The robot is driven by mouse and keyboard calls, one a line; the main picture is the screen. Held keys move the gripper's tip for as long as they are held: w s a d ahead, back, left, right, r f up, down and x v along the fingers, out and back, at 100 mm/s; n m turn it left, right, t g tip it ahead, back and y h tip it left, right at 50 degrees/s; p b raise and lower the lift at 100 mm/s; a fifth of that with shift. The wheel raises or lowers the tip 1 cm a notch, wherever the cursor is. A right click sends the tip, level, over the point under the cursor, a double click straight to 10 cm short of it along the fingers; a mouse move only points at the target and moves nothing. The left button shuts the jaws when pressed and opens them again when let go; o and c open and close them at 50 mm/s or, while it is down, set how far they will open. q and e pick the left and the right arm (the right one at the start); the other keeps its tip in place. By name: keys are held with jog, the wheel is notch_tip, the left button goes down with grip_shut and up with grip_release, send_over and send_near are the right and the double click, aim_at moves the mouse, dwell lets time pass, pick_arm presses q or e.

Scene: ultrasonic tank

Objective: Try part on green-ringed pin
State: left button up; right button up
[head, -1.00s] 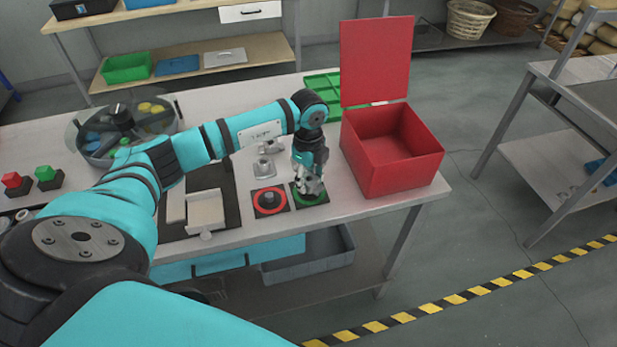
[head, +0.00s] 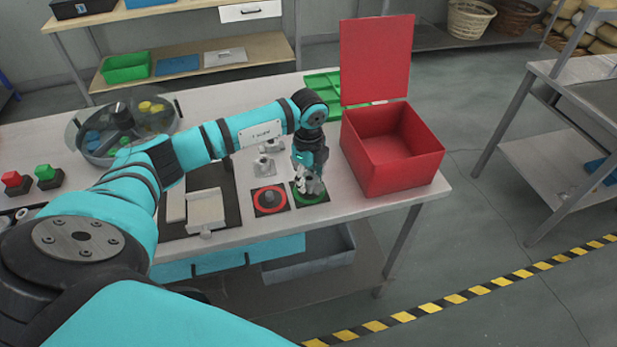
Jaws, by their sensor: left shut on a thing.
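The green-ringed pin's mat (head: 323,198) lies on the table left of the red box, with part of its green ring showing. My left gripper (head: 309,186) is right over it, pointing down, and hides the pin. The gripper is shut on a small grey part that is mostly hidden by the fingers. I cannot tell whether the part is around the pin or above it. The red-ringed pin (head: 269,199) stands on its own dark mat just to the left, with nothing on it. My right gripper is not in view.
An open red box (head: 405,170) with a raised lid stands close on the right. Small metal parts (head: 264,164) lie behind the mats. A dark mat with a pale tray (head: 206,211) is at left. A round divided tank (head: 92,155) and red and green buttons (head: 45,174) are further left.

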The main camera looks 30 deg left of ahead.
pick_arm(q)
jog(key=shift+r, duration=0.1)
dwell(0.3)
jog(key=shift+r+p, duration=0.9)
jog(key=shift+r, duration=0.2)
jog(key=shift+r+p, duration=1.5)
jog(key=shift+r, duration=0.55)
jog(key=shift+f, duration=0.1)
